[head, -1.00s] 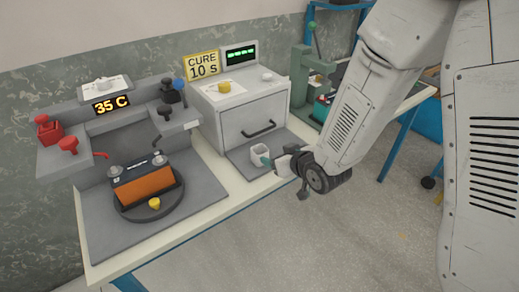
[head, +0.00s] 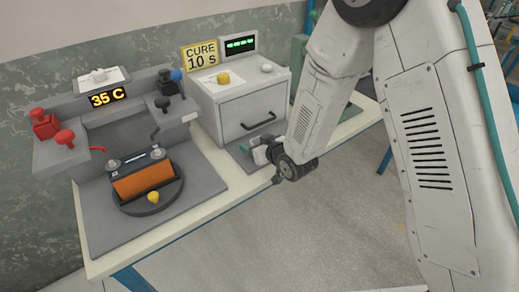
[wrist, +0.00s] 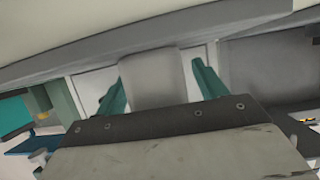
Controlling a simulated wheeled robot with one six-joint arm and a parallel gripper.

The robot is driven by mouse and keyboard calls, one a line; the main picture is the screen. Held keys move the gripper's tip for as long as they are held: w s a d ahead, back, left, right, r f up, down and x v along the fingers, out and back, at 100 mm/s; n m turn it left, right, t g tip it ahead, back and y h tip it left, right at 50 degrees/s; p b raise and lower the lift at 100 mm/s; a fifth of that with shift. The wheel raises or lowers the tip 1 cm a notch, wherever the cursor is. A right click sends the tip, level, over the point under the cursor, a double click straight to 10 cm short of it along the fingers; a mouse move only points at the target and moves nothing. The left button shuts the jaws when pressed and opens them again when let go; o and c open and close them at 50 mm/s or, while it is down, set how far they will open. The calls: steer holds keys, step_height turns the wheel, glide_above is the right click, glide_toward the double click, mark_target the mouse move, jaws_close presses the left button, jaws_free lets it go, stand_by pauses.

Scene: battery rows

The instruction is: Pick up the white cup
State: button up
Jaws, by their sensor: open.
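The white cup (wrist: 152,78) shows in the wrist view between the two teal fingers of my gripper (wrist: 160,82). One finger is on each side of it, with a small gap visible at the right. My gripper is open around the cup, and its dark palm edge hides the cup's lower part in that view. In the head view my gripper (head: 257,151) is low over the grey mat in front of the grey oven (head: 243,115). There the cup is largely hidden by the gripper and hard to tell apart from it.
The oven's closed door with a dark handle (head: 258,121) stands just behind the gripper. To the left, an orange battery (head: 142,178) sits on a round dark turntable (head: 150,205). Red and black clamps stand behind it. The bench's front edge is close to my wrist.

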steer(key=c, duration=1)
steer(key=shift+r, duration=0.1)
steer(key=shift+c, duration=0.2)
